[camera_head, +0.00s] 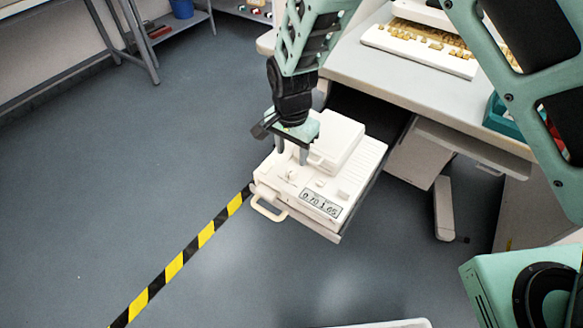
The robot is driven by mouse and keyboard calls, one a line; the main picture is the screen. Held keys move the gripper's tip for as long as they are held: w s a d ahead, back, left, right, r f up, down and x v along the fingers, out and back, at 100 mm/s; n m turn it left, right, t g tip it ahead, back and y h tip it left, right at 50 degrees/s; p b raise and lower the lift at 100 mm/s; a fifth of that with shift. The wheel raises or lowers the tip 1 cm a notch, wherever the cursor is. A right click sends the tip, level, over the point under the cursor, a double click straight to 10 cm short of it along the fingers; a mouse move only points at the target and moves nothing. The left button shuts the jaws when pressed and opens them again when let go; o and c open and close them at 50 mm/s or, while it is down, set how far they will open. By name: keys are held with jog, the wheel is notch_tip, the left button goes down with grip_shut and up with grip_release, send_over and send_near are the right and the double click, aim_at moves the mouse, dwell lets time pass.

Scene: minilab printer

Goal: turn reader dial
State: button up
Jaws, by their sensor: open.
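The reader (350,180) is a white box with a raised lid block at the back and a small display (321,203) on its front right. Small white knobs sit on its front panel, one at the left (291,176) and one nearer the middle (319,183). I cannot tell for sure which is the dial. My gripper (291,156) is open and points down over the left part of the reader, just behind the left knob. Its two dark fingers are apart with nothing visible between them. Whether the fingertips touch the reader is unclear.
The reader rests on a tray standing out from under a white bench (420,97). A looped handle (269,208) juts from the front left. A keyboard-like tray (425,45) and a teal bin (503,120) are on the bench.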

aim_at(292, 170)
notch_tip(292, 170, down, 6)
jog(key=shift+f, duration=0.25)
jog(key=c, duration=1)
